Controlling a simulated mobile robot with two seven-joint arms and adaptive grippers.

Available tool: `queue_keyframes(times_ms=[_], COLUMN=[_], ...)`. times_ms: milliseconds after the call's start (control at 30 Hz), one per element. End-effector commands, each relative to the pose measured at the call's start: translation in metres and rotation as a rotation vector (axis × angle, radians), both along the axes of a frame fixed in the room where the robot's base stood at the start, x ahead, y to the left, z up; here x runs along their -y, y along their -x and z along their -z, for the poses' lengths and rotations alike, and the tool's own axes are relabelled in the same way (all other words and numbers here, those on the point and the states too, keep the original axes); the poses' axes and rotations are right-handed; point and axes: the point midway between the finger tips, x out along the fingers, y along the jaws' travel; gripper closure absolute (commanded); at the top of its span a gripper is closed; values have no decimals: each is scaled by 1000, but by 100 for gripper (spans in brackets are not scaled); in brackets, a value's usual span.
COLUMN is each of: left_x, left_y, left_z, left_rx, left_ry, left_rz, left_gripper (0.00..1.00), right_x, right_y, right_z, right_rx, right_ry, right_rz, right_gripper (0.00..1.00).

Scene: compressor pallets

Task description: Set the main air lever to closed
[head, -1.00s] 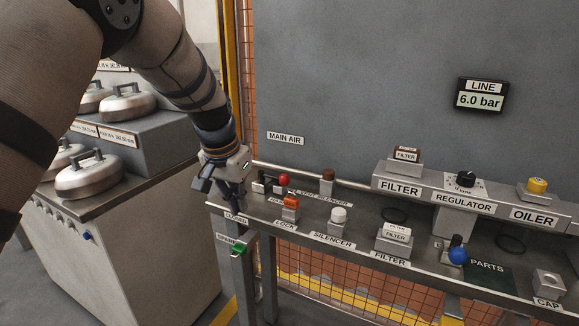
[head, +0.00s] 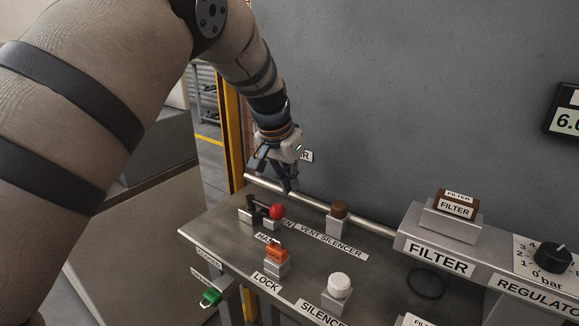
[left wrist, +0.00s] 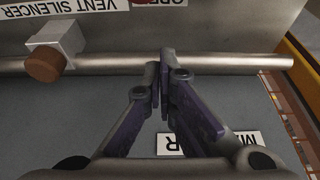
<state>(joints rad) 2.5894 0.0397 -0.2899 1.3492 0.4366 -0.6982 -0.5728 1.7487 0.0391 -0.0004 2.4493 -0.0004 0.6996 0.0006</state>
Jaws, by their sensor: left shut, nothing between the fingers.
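The main air lever is a dark arm with a red knob (head: 277,212), mounted at the left end of the steel bench. Its knob lies to the right of its pivot, beside the partly covered OPEN label (head: 288,223). The CLOSED label (head: 209,258) is on the bench's left front edge. My left gripper (head: 288,188) is shut and empty, above and behind the lever, near the wall panel. In the left wrist view its fingertips (left wrist: 160,72) meet in front of the pipe. My right gripper is not in view.
A brown-topped vent silencer (head: 339,212) stands right of the lever, and an orange lock (head: 276,253) in front of it. A pipe (head: 320,203) runs along the bench's back. The filter shelf (head: 410,245) is further right. A green drain handle (head: 211,297) hangs at the front left.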

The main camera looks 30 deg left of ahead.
Motion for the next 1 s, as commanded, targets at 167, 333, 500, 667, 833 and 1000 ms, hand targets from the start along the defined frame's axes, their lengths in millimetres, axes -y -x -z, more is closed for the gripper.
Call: queue_keyframes(times_ms=[167,333,500,667,833,1000], left_x=[-1,-2,-3,-3,-3,-2], left_y=[7,28,33,33,32,24], left_z=[13,13,18,19,20,22], left_rx=[7,9,3,1,1,-1], left_ry=[1,1,0,0,1,1], left_rz=[-2,-1,0,0,10,84], left_gripper=[100,100,100,100,100,100], right_x=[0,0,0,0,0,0], right_y=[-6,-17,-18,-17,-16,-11], right_z=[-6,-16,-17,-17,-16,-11], right_rx=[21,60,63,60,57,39], right_ry=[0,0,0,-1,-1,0], right_rz=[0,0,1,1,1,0], right_gripper=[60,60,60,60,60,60])
